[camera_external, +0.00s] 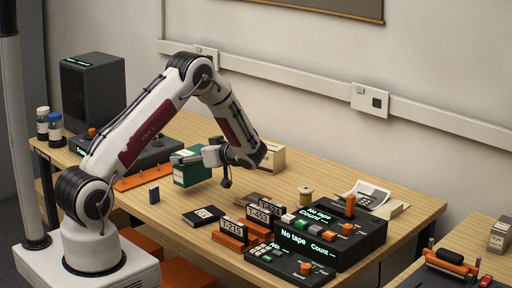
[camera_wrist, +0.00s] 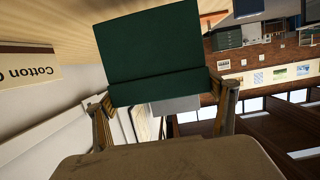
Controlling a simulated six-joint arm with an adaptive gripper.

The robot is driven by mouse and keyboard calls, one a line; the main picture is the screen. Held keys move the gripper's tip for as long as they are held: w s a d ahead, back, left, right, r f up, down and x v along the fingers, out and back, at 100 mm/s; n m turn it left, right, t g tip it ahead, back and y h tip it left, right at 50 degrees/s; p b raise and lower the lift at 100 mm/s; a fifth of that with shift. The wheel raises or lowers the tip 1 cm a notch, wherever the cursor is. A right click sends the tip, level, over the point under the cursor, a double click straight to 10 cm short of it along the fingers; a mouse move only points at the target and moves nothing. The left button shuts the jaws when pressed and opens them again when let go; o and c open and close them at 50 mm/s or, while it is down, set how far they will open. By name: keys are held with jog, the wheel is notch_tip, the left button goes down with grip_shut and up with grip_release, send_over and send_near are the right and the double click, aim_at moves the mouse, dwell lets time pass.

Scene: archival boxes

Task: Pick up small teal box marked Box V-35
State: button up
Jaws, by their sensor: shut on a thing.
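The teal box (camera_external: 192,173) is at the back middle of the table in the external view, beneath and beside my gripper (camera_external: 188,158). In the wrist view the dark teal box (camera_wrist: 152,50) fills the upper middle, with a pale patch (camera_wrist: 176,104) at its near edge. My gripper (camera_wrist: 165,97) is shut on it, with one finger at each side. No marking on the box can be read. I cannot tell whether its underside touches the table.
A cream box (camera_external: 271,157) stands just right of my gripper; a label beginning "Cotton" (camera_wrist: 35,70) shows in the wrist view. Black consoles (camera_external: 325,240), signs and a notebook (camera_external: 203,215) crowd the front right.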

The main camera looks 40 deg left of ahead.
jog(key=shift+r, duration=3.25)
